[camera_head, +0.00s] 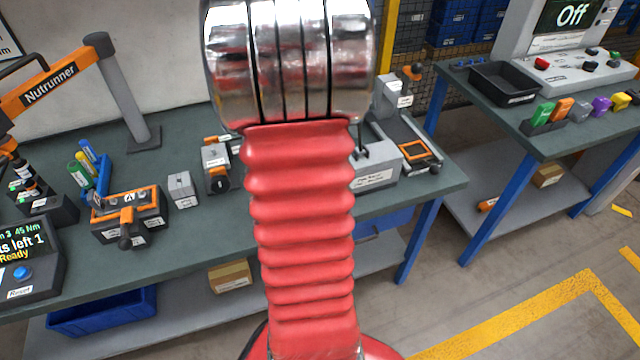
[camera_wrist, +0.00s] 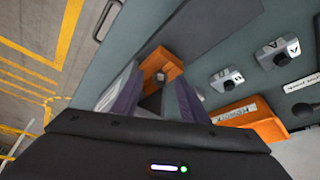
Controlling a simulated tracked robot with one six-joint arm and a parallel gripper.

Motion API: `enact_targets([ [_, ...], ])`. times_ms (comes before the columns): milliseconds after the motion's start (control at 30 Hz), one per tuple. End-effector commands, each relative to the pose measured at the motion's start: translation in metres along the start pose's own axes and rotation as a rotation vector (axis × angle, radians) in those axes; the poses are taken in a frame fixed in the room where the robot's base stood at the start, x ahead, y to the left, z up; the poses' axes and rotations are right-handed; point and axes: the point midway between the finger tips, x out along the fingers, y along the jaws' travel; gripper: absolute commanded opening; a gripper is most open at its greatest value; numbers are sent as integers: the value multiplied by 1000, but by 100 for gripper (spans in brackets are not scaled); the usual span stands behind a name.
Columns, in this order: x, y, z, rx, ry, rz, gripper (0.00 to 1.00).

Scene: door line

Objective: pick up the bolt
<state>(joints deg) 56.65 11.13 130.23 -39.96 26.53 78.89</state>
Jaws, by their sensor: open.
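I cannot make out the bolt for certain in either view. In the wrist view my gripper (camera_wrist: 155,92) is open, with one grey-purple finger on each side. An orange block or holder (camera_wrist: 163,62) lies ahead of the fingertips, on the dark table top. A small dark patch shows on or in it, between the fingers, too small to tell what it is. I cannot tell whether the fingers touch anything. In the head view my own red arm covers the middle of the bench, and my gripper is not seen there.
The wrist view also shows an orange labelled tray (camera_wrist: 240,112) and two small grey blocks, one nearer (camera_wrist: 227,79) and one farther (camera_wrist: 277,52). In the head view the green-topped bench (camera_head: 225,240) carries several fixtures and a Nutrunner arm (camera_head: 55,87). A second bench (camera_head: 560,140) stands right, beyond open floor.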

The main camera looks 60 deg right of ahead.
Motion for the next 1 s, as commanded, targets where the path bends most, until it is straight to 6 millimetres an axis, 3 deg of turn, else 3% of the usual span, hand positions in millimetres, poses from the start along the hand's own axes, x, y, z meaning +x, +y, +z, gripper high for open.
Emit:
enact_targets([
  [300,0,0,0,0,-1,1,40],
  [867,0,0,0,0,-1,1,2],
  [1000,0,0,0,0,-1,1,0],
])
